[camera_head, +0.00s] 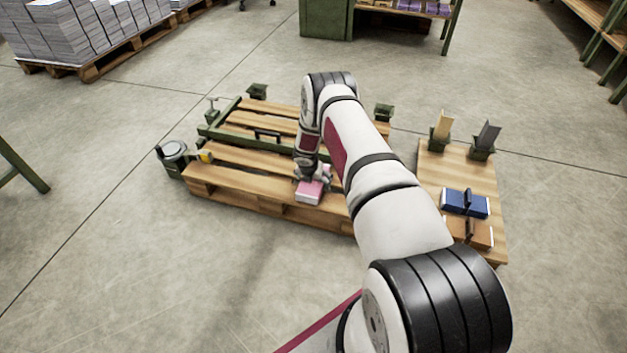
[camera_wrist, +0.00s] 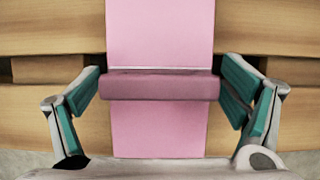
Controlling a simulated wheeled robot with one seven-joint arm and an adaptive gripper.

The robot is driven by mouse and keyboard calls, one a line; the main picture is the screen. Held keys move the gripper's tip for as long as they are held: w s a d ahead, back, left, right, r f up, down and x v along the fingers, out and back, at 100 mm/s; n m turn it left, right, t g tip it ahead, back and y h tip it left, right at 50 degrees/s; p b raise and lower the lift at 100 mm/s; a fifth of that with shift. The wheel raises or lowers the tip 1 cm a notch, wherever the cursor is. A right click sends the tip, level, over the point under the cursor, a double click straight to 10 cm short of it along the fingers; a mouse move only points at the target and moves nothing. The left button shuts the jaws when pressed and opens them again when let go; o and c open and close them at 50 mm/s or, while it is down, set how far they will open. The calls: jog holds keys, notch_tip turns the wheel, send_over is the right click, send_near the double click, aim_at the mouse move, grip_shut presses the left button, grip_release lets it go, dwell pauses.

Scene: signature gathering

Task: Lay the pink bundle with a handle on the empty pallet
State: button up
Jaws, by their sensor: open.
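The pink bundle (camera_head: 309,192) lies on the front edge area of the wooden pallet (camera_head: 235,181), under my gripper. In the wrist view the pink bundle (camera_wrist: 160,35) fills the middle, with its darker pink handle (camera_wrist: 160,86) running crosswise.
A green bar with a black handle (camera_head: 267,136) lies across the pallet. A grey canister (camera_head: 173,153) stands at its left. A wooden board on the right (camera_head: 455,167) holds a blue bundle (camera_head: 459,203), an orange-brown bundle (camera_head: 482,236) and two upright holders. Open floor lies in front.

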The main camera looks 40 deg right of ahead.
jog(key=s+a+r+m+h+p, duration=0.1)
jog(key=a+r+m+p, duration=0.15)
jog(key=r, duration=1.35)
jog(key=a+r+m+h+p, duration=0.15)
jog(key=r+m, duration=0.25)
jog(key=r, duration=1.1)
jog(key=s+a+r+m, duration=0.2)
jog(key=s+r+m, duration=0.25)
jog(key=r, duration=0.55)
jog(key=s+a+r+m, duration=0.35)
jog(key=s+r, duration=0.25)
jog(key=r, duration=0.4)
jog(key=s+a+r+m+g+y, duration=0.1)
jog(key=s+a+r+m, duration=0.3)
jog(key=s, duration=0.5)
jog(key=s+a+r+m+g+y, duration=0.1)
jog(key=s+a+r+m+y, duration=0.15)
jog(key=s+a+r, duration=0.4)
jog(key=s+a+m+y, duration=0.1)
jog(key=s+a+m, duration=0.1)
jog(key=s, duration=0.9)
jog(key=s+a+f+m+y, duration=0.1)
jog(key=s+a+m, duration=0.2)
jog(key=s, duration=0.8)
jog(key=shift+a+g, duration=0.4)
jog(key=shift+a, duration=0.85)
